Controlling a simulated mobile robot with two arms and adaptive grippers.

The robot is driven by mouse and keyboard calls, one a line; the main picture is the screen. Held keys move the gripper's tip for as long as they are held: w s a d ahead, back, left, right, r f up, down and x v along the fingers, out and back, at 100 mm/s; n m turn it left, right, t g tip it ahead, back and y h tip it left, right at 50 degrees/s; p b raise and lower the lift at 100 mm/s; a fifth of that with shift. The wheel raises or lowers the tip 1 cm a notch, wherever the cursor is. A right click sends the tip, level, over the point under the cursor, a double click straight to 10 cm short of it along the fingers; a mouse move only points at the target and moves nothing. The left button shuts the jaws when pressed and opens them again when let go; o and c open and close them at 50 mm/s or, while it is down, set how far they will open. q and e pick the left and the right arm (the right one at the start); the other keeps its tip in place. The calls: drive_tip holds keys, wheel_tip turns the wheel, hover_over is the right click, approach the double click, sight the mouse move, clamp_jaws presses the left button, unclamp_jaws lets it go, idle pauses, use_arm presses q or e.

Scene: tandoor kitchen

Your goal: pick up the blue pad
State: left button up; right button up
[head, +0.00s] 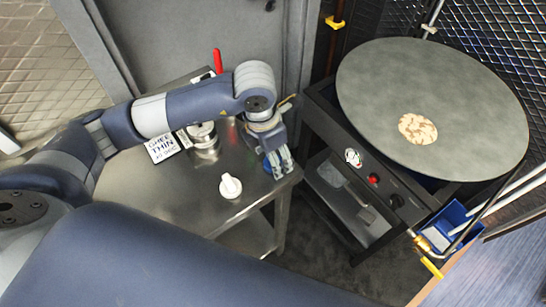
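A small patch of blue, likely the blue pad (267,167), shows at the right end of the steel table, mostly hidden by my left gripper (279,168). My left arm reaches in from the left across the table, and the gripper points down over the blue patch with its fingers at or around it. I cannot tell whether the fingers are closed on it or whether it is touching the table. My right gripper is not in view.
The steel table (185,200) also holds a white knobbed piece (230,187), a steel pot (204,140), a "GHEE THIN" card (163,147) and a red-handled item (217,62). Right of a gap stands a round griddle (425,90) with a flatbread (417,129), and a blue bin (449,222).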

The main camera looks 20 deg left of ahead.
use_arm(q)
drive_tip(key=c, duration=1.2)
drive_tip(key=shift+o, duration=0.2)
drive_tip(key=shift+r, duration=0.5)
wheel_tip(320, 180, up, 3)
drive_tip(key=shift+s+d+f+p, duration=0.1)
drive_tip(key=shift+s+p, duration=0.05)
drive_tip(key=shift+p, duration=0.7)
drive_tip(key=s+d+p, duration=0.1)
drive_tip(key=s+d, duration=0.1)
drive_tip(key=s, duration=0.5)
drive_tip(key=s+d+r+p, duration=0.1)
drive_tip(key=s+d, duration=0.1)
drive_tip(key=s, duration=0.6)
drive_tip(key=shift+d, duration=0.4)
